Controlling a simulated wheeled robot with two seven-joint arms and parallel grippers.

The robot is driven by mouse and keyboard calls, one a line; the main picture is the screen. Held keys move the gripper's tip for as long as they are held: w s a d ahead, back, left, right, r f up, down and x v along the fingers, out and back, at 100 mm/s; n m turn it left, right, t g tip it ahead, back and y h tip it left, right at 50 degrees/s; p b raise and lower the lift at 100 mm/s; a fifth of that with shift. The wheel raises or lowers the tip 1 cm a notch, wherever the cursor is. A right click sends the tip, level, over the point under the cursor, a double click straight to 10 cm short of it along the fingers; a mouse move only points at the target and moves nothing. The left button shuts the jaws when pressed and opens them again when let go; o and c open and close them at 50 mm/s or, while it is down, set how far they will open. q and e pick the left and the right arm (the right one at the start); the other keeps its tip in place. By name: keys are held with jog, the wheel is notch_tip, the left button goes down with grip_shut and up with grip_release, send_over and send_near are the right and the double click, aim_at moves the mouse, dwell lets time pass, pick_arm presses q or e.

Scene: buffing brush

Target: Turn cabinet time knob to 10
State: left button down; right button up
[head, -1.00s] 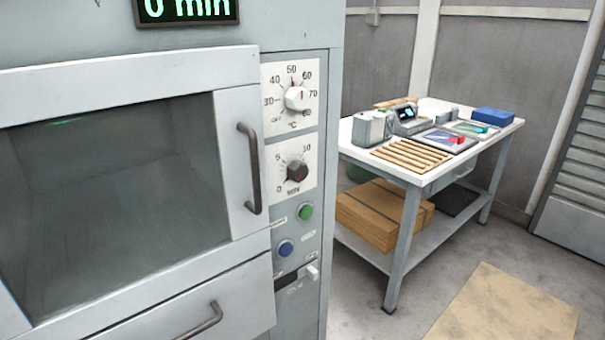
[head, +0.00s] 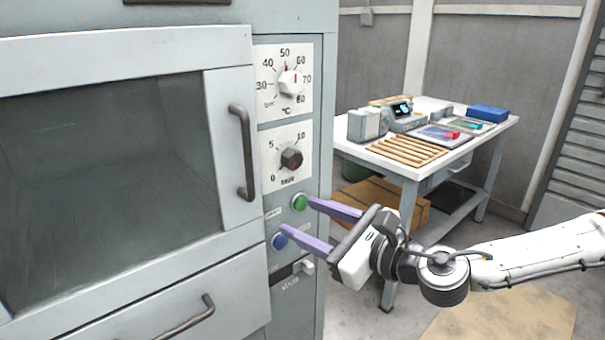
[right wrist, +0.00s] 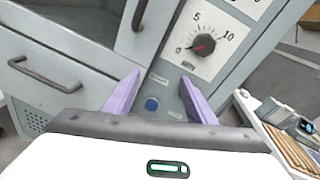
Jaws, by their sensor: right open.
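The dark time knob (head: 291,159) sits on a white dial plate marked 0, 5, 10 and MIN on the cabinet front (head: 325,120). It also shows in the right wrist view (right wrist: 203,44), above the gripper. A small red mark is on the knob; its exact setting is hard to read. My right gripper (head: 295,217) is open and empty, its purple fingers reaching toward the panel below the time knob, near the green and blue buttons. In the right wrist view the fingers (right wrist: 160,80) are spread apart, with the knob above and right of them. My left gripper is out of view.
The temperature knob (head: 290,82) is above the time knob. A green button (head: 299,202), a blue button (head: 279,241) and a switch (head: 307,266) are below. The door handle (head: 242,150) protrudes at left. A workbench (head: 370,153) stands behind right.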

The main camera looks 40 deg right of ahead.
aim_at(297, 162)
jog(key=s+d+r+n+t+h, duration=0.2)
jog(key=d+r+n, duration=0.25)
jog(key=r, duration=0.25)
jog(key=shift+y, duration=0.4)
jog(key=w+p, duration=0.2)
jog(key=w, duration=0.7)
jog(key=shift+w+f, duration=0.1)
jog(key=shift+f, duration=0.1)
jog(key=shift+w+a+f+p, duration=0.1)
jog(key=shift+w+p, duration=0.2)
jog(key=shift+w, duration=0.2)
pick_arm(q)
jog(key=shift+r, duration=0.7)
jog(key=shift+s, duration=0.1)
pick_arm(e)
jog(key=c, duration=1.1)
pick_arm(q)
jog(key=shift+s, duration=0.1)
pick_arm(e)
jog(key=shift+o, duration=0.3)
